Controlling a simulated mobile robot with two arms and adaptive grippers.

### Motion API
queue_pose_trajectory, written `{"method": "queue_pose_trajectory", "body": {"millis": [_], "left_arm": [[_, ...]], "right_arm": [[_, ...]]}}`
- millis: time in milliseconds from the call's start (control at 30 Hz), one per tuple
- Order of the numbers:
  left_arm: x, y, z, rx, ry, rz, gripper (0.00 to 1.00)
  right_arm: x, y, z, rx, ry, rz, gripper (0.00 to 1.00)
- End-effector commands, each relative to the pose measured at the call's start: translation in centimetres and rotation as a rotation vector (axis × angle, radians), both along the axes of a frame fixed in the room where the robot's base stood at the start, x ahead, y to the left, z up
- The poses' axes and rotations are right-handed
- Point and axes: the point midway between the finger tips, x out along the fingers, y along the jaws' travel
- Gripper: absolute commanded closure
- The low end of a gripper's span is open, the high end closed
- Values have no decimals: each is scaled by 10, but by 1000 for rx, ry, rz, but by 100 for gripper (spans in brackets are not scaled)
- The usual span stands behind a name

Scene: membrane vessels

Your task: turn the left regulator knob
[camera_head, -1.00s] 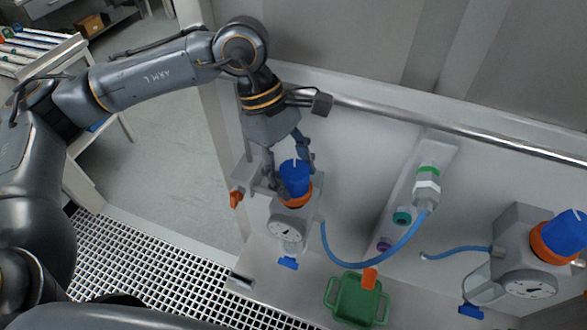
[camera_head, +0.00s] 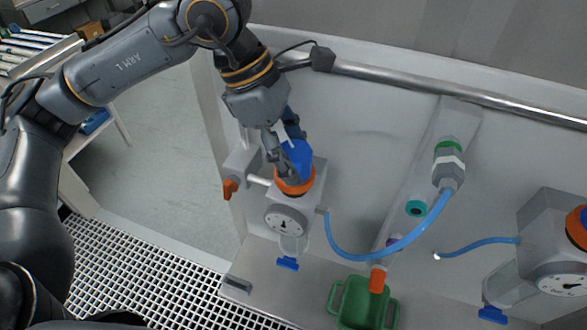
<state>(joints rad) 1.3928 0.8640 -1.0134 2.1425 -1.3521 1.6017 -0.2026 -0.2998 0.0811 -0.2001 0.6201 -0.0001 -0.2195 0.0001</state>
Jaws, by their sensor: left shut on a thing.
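The left regulator (camera_head: 290,205) is a grey block with a round gauge (camera_head: 286,222) on its front. The fingers hide part of the knob. My right gripper is not in view.
An orange valve handle (camera_head: 230,188) sits left of the regulator. A blue hose (camera_head: 365,256) runs right to a fitting with a green ring (camera_head: 449,147). A green tray (camera_head: 361,303) stands in front. A second regulator (camera_head: 555,240) is at the right edge, beneath a metal rail (camera_head: 430,87).

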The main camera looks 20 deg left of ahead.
Motion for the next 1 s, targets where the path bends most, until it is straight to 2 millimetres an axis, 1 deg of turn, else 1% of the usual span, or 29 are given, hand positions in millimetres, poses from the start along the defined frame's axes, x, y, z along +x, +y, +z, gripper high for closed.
{"method": "queue_pose_trajectory", "body": {"millis": [33, 400, 700, 1000], "left_arm": [[0, 0, -8, -1, -5, 43, 84], [-1, -1, -5, 0, -5, 393, 84], [-1, -1, -3, 0, -3, 637, 84], [-1, -1, -1, 1, 0, 784, 84]], "right_arm": [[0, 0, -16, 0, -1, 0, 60], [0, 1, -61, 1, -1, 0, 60], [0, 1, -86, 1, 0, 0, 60], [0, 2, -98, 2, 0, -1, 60]]}}
